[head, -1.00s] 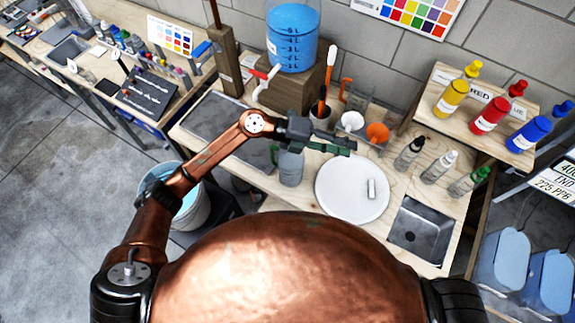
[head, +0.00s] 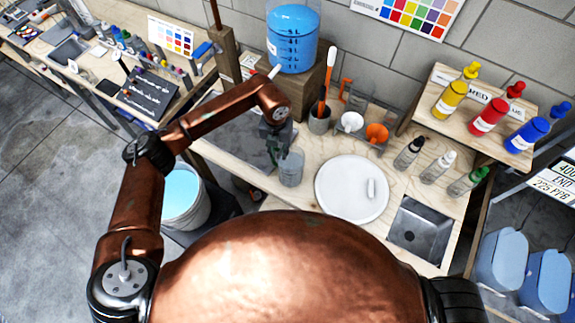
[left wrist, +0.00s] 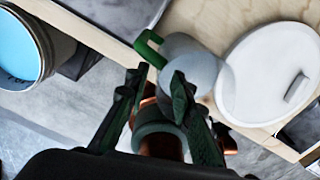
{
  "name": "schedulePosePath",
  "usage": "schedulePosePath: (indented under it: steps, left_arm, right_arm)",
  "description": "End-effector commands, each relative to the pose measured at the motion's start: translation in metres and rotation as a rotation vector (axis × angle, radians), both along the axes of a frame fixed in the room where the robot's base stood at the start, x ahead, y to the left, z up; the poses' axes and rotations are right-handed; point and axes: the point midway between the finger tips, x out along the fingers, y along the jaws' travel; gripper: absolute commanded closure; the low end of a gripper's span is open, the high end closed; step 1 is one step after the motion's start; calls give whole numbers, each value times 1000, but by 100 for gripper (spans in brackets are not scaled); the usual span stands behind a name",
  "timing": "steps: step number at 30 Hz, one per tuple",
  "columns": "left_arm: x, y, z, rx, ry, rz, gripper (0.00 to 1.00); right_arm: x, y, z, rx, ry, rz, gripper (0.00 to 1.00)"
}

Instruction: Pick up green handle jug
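The green handle jug (head: 291,170) is a clear, greyish cup standing at the bench's front edge, left of the white round plate. Its green handle (left wrist: 148,46) sticks out to the left in the left wrist view, where the jug body (left wrist: 192,62) also shows. My left gripper (head: 275,146) points down right beside the jug on its handle side and partly hides the handle. In the left wrist view its fingers (left wrist: 155,82) are spread, with the handle just beyond the tips. I cannot tell whether they touch it. My right gripper is out of view.
A white round plate (head: 340,188) lies right of the jug. A cup with brushes (head: 319,121) and funnels (head: 377,133) stand behind. A bucket of blue liquid (head: 180,195) is below left. A blue water tank (head: 292,40) stands at the back.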

Motion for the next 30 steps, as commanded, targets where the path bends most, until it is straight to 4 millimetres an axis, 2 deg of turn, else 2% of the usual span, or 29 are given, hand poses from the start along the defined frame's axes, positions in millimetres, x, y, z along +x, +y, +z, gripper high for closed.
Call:
schedulePosePath:
  steps: [5, 15, 23, 30]
  left_arm:
    - [-1, -1, -12, -2, 2, -1, 78]
    - [-1, -2, -60, -2, 2, -1, 78]
    - [-1, -2, -64, -2, -1, -2, 78]
    - [-1, -2, -64, -2, 0, -2, 94]
  right_arm:
    - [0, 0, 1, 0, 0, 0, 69]
    - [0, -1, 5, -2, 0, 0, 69]
    - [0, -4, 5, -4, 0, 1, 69]
    - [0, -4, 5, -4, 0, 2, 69]
